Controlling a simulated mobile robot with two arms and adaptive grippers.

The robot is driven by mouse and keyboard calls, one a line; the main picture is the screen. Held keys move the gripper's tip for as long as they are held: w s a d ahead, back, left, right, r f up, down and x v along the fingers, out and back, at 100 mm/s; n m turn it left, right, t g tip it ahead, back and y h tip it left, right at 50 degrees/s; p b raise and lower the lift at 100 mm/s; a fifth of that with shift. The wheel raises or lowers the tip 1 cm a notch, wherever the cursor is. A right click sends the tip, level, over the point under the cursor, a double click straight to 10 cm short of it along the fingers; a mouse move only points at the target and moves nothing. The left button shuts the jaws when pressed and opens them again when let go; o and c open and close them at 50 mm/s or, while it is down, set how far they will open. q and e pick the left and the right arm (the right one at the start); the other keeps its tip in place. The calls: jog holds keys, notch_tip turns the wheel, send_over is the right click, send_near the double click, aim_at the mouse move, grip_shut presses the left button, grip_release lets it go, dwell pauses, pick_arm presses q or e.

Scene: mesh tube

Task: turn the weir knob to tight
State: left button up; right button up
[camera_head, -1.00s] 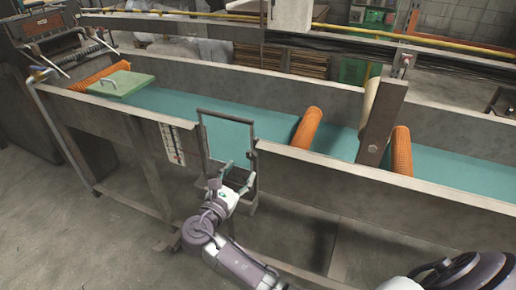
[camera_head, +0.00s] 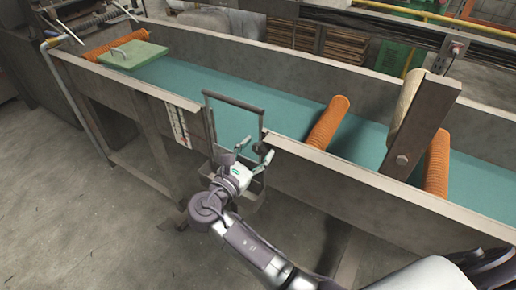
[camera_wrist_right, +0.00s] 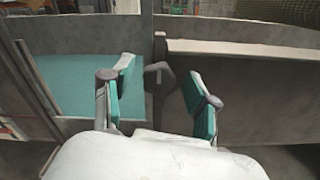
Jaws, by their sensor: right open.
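The weir knob (camera_wrist_right: 158,77) is a small dark faceted knob on the post at the right side of the weir frame. It shows in the wrist view between the two teal-padded fingers of my right gripper (camera_wrist_right: 158,92), with gaps on both sides. In the head view the knob (camera_head: 259,148) is small, close to the fingertips. My right gripper (camera_head: 254,152) is open and empty, at the lower right of the dark weir frame (camera_head: 235,103). I cannot tell the knob's turn angle. My left gripper is not in view.
The trough wall (camera_head: 350,185) runs across just behind my gripper. Orange mesh tubes (camera_head: 327,122) lie across the teal channel, near a tilted post (camera_head: 422,125). A green lid (camera_head: 132,57) rests at the far left. The floor (camera_head: 80,230) at front left is clear.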

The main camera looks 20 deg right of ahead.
jog(key=c, duration=0.4)
grip_shut()
jog(key=shift+m, duration=1.3)
jog(key=shift+d+m+b, duration=0.1)
jog(key=shift+m+b, duration=0.5)
jog(key=shift+m, duration=1.5)
